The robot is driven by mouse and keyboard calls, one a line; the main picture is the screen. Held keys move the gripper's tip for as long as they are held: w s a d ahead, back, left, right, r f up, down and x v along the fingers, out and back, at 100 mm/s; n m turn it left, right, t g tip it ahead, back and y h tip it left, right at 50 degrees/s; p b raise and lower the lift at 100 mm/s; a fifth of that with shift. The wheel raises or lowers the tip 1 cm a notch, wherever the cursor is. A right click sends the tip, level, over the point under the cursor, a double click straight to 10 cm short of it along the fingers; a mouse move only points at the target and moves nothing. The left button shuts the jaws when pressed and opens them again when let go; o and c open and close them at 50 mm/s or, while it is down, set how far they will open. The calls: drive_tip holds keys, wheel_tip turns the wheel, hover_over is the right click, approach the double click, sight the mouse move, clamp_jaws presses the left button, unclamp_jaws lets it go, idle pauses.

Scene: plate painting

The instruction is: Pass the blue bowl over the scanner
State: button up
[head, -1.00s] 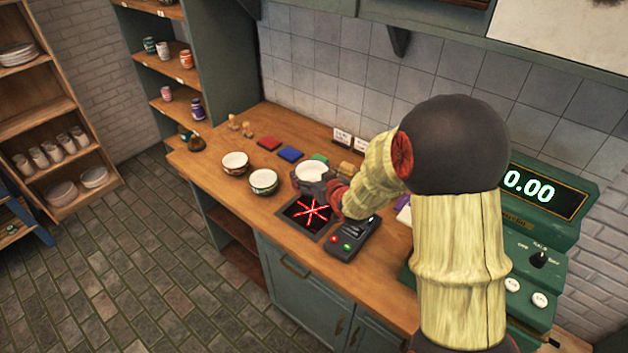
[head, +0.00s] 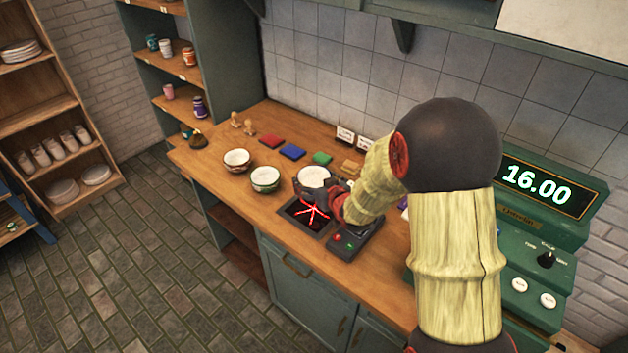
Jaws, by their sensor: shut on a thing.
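A white-inside bowl (head: 313,176) is at my gripper (head: 320,190), close behind the scanner. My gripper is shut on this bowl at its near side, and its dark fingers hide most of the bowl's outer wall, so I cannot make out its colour. The scanner (head: 306,215) is a dark square plate in the counter with crossing red light lines. My gripper covers part of its far edge. I cannot tell how high the bowl is held.
Two other bowls, one red-patterned (head: 237,160) and one green-patterned (head: 265,179), stand to the left. Red (head: 270,141), blue (head: 292,152) and green (head: 322,158) pads lie behind. A button box (head: 352,240) sits right of the scanner. The green register (head: 538,190) reads 16.00.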

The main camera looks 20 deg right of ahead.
drive_tip(key=shift+r, duration=0.1)
drive_tip(key=shift+r+p, duration=1.45)
drive_tip(key=shift+r, duration=1.05)
drive_tip(key=shift+f, duration=0.1)
